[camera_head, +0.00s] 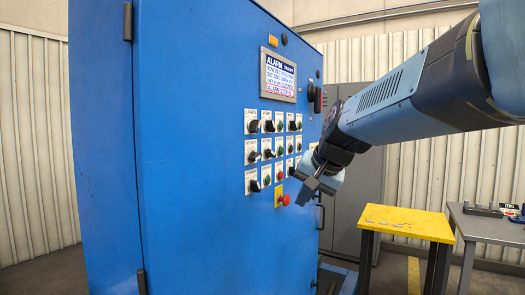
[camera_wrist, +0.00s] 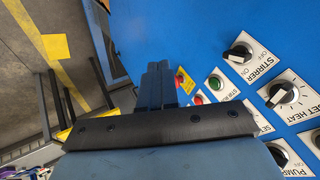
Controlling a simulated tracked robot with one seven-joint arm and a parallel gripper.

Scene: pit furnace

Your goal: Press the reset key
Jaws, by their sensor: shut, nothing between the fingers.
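A blue control cabinet (camera_head: 195,130) carries a grid of black knobs and red and green buttons on white label plates. No reset label is readable in either view, so I cannot tell which key it is. My gripper (camera_head: 304,196) is shut and empty, in front of the panel's lower right part, close to a red mushroom button (camera_head: 284,200). In the wrist view the shut fingers (camera_wrist: 158,82) point toward the panel edge. A green button (camera_wrist: 214,82) and a red button (camera_wrist: 197,99) show right of them. My gripper and arm may hide some keys.
An alarm screen (camera_head: 278,76) with text sits above the keys. A black rotary handle (camera_head: 317,100) sticks out at the upper right of the panel. A yellow-topped table (camera_head: 405,222) and a grey bench (camera_head: 485,228) stand to the right. Grey cabinets (camera_head: 365,190) stand behind.

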